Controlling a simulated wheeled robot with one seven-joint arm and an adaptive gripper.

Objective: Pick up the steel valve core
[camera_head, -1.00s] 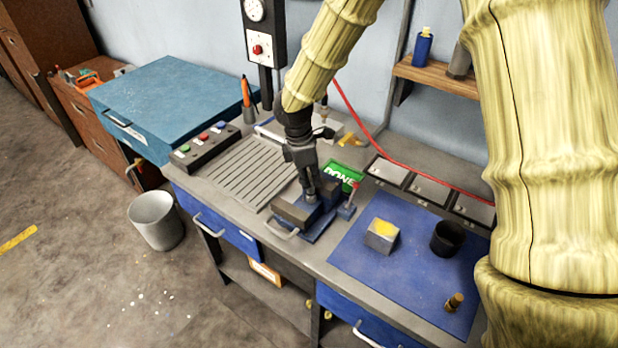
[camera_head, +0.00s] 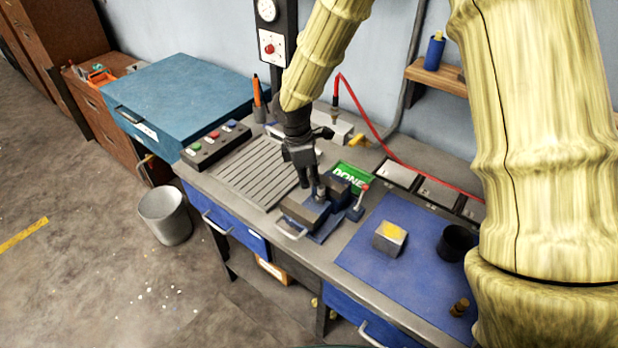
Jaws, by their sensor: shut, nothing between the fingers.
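A small grey steel piece (camera_head: 321,193), which looks like the valve core, stands upright in the blue-and-grey vise (camera_head: 304,213) at the middle of the bench. My gripper (camera_head: 308,184) points down just left of this piece and above the vise. Its fingers are shut with nothing seen held between them. The fingertips look close to the piece; whether they touch it I cannot tell. The lower part of the piece is hidden in the vise.
A red-knobbed lever (camera_head: 358,203) stands right of the vise, near a green DONE sign (camera_head: 352,177). The blue mat (camera_head: 415,275) holds a metal block (camera_head: 390,238), a black cup (camera_head: 456,243) and a small brass piece (camera_head: 460,306). A slotted plate (camera_head: 258,172) lies left.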

